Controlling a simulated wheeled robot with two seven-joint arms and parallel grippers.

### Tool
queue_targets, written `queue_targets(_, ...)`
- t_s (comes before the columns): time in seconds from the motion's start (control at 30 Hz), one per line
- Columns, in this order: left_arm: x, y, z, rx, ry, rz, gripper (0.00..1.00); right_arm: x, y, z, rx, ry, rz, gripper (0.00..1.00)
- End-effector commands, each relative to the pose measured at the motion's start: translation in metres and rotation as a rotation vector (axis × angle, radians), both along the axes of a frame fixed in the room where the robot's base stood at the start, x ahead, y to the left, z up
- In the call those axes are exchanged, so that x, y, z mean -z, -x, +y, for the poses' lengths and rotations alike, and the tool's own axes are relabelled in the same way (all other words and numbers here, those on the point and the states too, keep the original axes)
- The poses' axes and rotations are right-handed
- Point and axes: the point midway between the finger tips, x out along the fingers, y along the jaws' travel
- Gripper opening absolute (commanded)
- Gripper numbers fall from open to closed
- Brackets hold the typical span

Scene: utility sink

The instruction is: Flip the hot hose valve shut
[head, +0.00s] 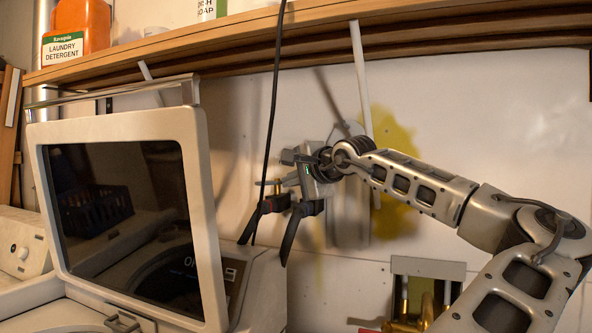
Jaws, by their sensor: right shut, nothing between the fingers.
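A recessed wall box (428,267) with brass fittings (404,326) is low at the right of the head view. A red part (427,312) shows among the fittings. It may be the hot valve's handle, but its position is unclear and my right arm covers part of the box. My right gripper (265,252) is up and left of the box, in front of the wall, with its dark fingers pointing down. It is shut and empty. A small brass piece (275,187) shows beside it; I cannot tell whether they touch. My left gripper is not in view.
A washer with its lid (125,210) raised stands at the left, close to my right gripper. A wooden shelf (230,42) with detergent (75,40) runs above. A black cord (273,110) hangs past the gripper. The wall right of the gripper has free room.

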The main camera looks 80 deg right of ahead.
Motion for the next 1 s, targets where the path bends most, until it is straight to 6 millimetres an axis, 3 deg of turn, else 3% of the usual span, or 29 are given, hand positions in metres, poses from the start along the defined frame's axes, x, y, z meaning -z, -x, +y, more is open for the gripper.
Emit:
queue_targets(0.2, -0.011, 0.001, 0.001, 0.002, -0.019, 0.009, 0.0, 0.007, -0.033, -0.029, -0.004, -0.002, -0.001, 0.0)
queue_targets(0.4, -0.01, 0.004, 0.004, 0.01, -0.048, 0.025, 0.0, 0.009, -0.05, -0.046, -0.001, -0.002, -0.002, 0.0)
queue_targets(1.0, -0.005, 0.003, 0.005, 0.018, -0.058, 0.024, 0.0, 0.013, -0.059, -0.05, 0.002, 0.002, 0.002, 0.0)
